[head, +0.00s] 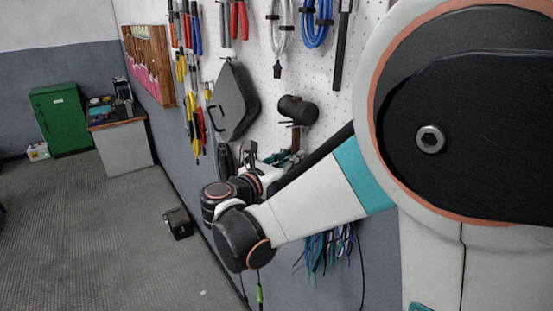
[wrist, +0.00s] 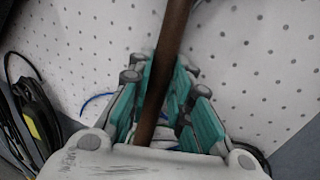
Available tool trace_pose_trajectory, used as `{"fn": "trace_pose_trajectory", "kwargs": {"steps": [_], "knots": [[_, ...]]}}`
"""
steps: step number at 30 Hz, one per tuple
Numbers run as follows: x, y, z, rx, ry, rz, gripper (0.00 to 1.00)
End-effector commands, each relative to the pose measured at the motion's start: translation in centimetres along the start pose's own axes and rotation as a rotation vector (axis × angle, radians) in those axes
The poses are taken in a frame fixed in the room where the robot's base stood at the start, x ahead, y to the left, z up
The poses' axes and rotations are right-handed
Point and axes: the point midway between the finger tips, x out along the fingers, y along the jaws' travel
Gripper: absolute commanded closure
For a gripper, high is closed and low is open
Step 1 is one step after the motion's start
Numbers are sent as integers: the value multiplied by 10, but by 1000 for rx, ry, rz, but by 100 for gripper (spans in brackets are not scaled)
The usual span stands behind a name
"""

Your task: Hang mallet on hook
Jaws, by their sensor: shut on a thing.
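The mallet has a dark cylindrical head (head: 297,110) and a brown handle (head: 295,139). It is upright, head on top, close to the white pegboard in the head view. In the wrist view the handle (wrist: 174,32) runs up between the teal finger pads, and the mallet head is out of frame. My gripper (wrist: 162,88) is shut on the handle; in the head view it (head: 279,158) is partly hidden behind my arm.
A black case (head: 234,101) hangs left of the mallet. Blue cable (head: 316,24), pale cable (head: 281,25) and a dark bar (head: 341,50) hang above. Blue and dark wires (head: 326,250) hang below my arm. The floor (head: 100,230) at left is mostly clear, with a small black box (head: 178,223).

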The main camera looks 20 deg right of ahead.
Motion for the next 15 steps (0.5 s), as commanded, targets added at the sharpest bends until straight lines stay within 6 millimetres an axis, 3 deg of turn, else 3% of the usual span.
{"fn": "trace_pose_trajectory", "kwargs": {"steps": [12, 13, 15], "knots": [[0, 0, 0, 0, -1, 0, 100], [0, 0, 0, 0, -1, 0, 79], [0, 0, 0, 0, -1, 0, 63]]}}
